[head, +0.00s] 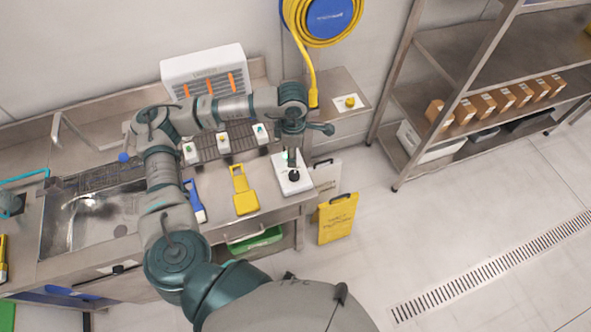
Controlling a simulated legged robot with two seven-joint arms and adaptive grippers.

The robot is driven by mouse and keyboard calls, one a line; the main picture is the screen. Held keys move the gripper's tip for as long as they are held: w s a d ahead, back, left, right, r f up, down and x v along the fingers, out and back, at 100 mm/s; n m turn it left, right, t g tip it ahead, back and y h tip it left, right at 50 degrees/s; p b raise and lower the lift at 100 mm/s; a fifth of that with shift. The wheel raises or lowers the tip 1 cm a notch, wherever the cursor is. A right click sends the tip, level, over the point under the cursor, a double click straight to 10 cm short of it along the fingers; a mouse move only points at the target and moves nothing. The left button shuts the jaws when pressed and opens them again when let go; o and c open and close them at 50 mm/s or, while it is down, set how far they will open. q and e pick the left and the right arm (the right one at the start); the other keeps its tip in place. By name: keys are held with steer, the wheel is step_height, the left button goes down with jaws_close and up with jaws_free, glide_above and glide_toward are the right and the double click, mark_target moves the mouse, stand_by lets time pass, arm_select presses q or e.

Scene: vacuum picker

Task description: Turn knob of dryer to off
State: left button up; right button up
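A white device (304,184) with a black round knob (294,176) stands at the right end of the steel counter. No label on it is readable, so I cannot tell whether it is the dryer. My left arm reaches over the counter, and its gripper (292,158) points down just above the black knob. The fingers look close together, but they are too small to tell whether they are open or touch the knob. A white box with orange strips (204,66) stands at the back against the wall. My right gripper is not in view.
A yellow tool (244,190) and a blue-and-white tool (196,200) lie on the counter. Small white units (223,141) stand behind. A sink (90,222) is at left. A yellow sign (337,218) stands on the floor. A shelf rack (470,75) is at right.

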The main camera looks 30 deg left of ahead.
mark_target(294, 174)
arm_select(q)
steer(key=f, duration=0.8)
steer(key=f+p, duration=0.1)
steer(key=f, duration=0.3)
steer(key=shift+w+a+f, duration=0.25)
steer(key=shift+w+f, duration=0.05)
steer(key=shift+f, duration=0.05)
steer(key=shift+w+d+f, duration=0.15)
steer(key=shift+d+f, duration=0.05)
steer(key=shift+f, duration=0.4)
steer(key=shift+a, duration=0.1)
steer(key=c, duration=1.1)
